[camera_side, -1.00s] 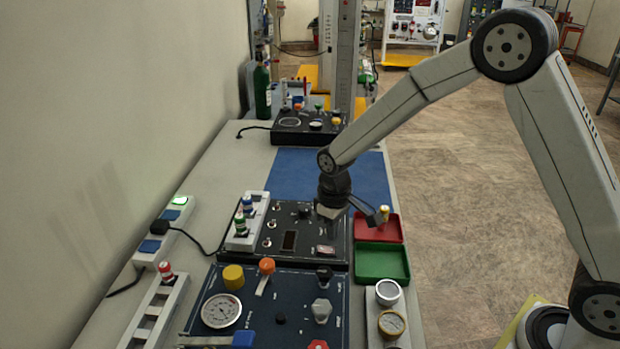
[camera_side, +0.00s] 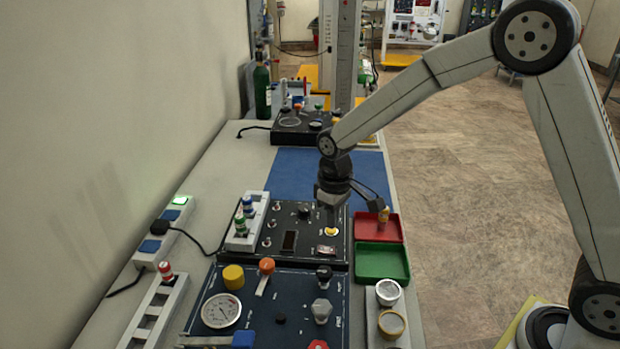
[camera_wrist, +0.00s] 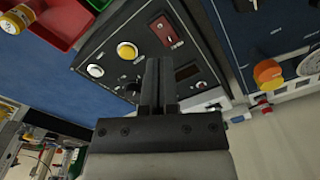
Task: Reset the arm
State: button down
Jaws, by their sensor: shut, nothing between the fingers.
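My gripper (camera_side: 331,205) hangs above the right part of the black control panel (camera_side: 283,247) in the side view. In the wrist view the gripper (camera_wrist: 160,72) points over the same panel (camera_wrist: 118,30), with its two fingers together and nothing between them. A yellow button (camera_side: 331,231) shows just below the fingertips in the side view. It also shows in the wrist view (camera_wrist: 127,50), left of the fingers. I cannot tell whether the fingers touch the panel.
A blue panel (camera_side: 262,315) with a gauge and knobs is in front. A blue mat (camera_side: 290,172) behind is clear.

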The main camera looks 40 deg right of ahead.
jog(key=shift+s, duration=0.15)
jog(key=s+d+r+m+t, duration=0.1)
jog(key=s+d, duration=0.4)
jog(key=s, duration=1.1)
jog(key=shift+m+t, duration=0.8)
jog(key=shift+m, duration=0.2)
jog(key=shift+r, duration=0.1)
